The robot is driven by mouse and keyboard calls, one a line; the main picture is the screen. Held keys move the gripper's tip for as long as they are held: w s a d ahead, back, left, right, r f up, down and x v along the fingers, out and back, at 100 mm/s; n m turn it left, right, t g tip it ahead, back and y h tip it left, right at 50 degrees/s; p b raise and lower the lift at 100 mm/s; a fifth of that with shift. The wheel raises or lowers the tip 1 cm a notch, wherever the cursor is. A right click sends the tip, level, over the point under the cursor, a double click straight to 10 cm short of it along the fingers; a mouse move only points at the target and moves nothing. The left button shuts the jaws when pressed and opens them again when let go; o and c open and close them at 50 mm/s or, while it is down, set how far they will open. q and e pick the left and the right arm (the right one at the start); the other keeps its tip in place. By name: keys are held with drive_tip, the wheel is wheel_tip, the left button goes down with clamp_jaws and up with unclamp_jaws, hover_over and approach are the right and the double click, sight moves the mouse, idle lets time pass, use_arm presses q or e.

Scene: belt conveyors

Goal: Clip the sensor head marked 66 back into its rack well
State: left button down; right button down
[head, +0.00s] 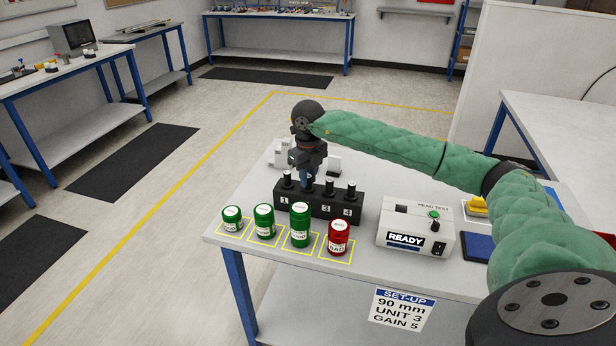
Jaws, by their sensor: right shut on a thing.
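My right gripper (308,180) points down over the black rack (300,208), between the heads at wells 1 and 3. It is shut on a sensor head, which the fingers mostly hide. I cannot tell how deep that head sits in its well. The mark 66 is not readable on any head. My left gripper is out of view.
Green canisters (300,226) and a red canister (338,238) stand in yellow squares before the rack. A head tester (415,230) reading READY stands right of it. White parts (333,166) lie behind the rack. The table's left edge is close to the rack.

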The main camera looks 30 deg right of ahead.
drive_tip(key=c, duration=1.2)
unclamp_jaws()
drive_tip(key=shift+r+b, duration=0.4)
drive_tip(key=shift+r, duration=0.2)
wheel_tip(320, 180, up, 6)
drive_tip(key=shift+r+b, duration=0.25)
drive_tip(key=shift+b, duration=0.65)
